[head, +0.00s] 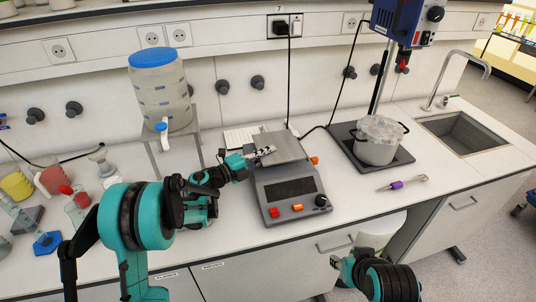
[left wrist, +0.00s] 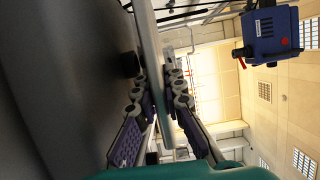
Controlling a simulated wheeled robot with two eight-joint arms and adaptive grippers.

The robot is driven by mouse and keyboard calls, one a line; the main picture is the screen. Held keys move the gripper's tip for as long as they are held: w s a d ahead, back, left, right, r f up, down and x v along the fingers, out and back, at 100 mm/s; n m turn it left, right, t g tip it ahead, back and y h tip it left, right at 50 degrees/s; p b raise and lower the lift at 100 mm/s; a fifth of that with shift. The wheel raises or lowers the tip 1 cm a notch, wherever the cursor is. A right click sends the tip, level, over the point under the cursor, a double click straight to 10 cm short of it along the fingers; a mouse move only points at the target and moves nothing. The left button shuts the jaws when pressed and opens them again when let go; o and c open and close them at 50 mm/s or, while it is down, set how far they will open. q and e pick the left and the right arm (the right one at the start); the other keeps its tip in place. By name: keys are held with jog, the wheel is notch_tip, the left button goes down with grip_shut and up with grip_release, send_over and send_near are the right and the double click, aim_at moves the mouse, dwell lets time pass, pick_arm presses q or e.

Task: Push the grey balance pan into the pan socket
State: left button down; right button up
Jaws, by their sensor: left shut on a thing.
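The grey balance pan (head: 284,147) is a flat square plate over the rear of the dark grey balance (head: 290,188). My left gripper (head: 263,152) is shut on its left edge. In the left wrist view, the pan (left wrist: 153,60) shows edge-on between the two fingers (left wrist: 163,100). A dark surface lies beside it with a gap, and a short dark stub (left wrist: 130,64) shows in that gap. The pan socket is hidden under the pan; I cannot tell whether they touch. My right gripper (head: 345,264) is low in front of the bench, apart from the pan; its opening is unclear.
A blue-lidded water container (head: 160,95) on a stand is behind my left arm. A pot (head: 379,140) on a dark plate stands to the right, under a blue stirrer (head: 405,22). A purple-handled tool (head: 402,183) lies in front of it. Bottles and beakers crowd the left.

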pick_arm(q)
jog(key=shift+f+b, duration=0.65)
jog(key=shift+f, duration=0.15)
jog(key=shift+r, duration=0.2)
jog(key=shift+r+p, duration=0.5)
jog(key=shift+r, duration=0.1)
jog(key=c, duration=1.5)
grip_release()
jog(key=shift+c, duration=0.2)
